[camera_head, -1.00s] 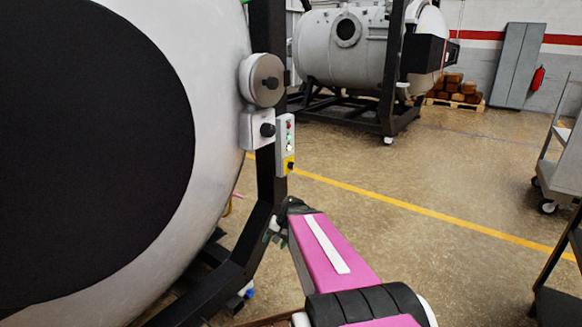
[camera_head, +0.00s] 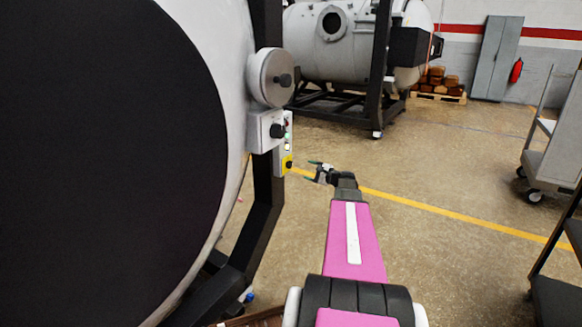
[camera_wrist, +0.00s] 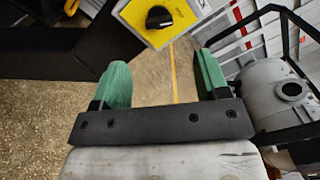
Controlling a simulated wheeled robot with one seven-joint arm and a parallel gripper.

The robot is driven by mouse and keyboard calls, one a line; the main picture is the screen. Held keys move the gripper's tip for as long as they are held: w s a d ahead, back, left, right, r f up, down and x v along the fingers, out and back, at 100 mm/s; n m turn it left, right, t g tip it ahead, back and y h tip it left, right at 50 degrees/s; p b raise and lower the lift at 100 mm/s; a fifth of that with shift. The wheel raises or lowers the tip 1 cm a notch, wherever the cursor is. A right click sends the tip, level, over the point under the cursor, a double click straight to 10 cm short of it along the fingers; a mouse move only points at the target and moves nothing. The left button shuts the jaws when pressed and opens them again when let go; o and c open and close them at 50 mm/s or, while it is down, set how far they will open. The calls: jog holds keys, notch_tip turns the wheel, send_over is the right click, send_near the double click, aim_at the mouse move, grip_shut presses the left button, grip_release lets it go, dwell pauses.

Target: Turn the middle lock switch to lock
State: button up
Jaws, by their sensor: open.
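The furnace's lock switches are stacked on the frame beside its door. The middle one is a white box (camera_head: 262,131) with a black knob (camera_head: 277,131). Above it is a round grey housing (camera_head: 270,77) with a black knob. Below is a yellow switch (camera_head: 287,164) with a black knob, also at the top of the wrist view (camera_wrist: 158,18). My gripper (camera_head: 312,171) is open and empty, right of the yellow switch in the picture and lower than the middle switch. In the wrist view its green fingers (camera_wrist: 162,72) are spread apart, with the yellow switch beyond them. The middle switch is not clearly visible there.
The large furnace door (camera_head: 110,150) fills the left. A black frame post (camera_head: 264,195) runs below the switches. A button panel (camera_head: 288,135) sits beside them. Carts (camera_head: 555,150) stand at the right. The floor between is open, crossed by a yellow line (camera_head: 440,218).

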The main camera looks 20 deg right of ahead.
aim_at(290, 165)
jog(key=x, duration=1)
jog(key=shift+s, duration=0.1)
jog(key=c, duration=0.9)
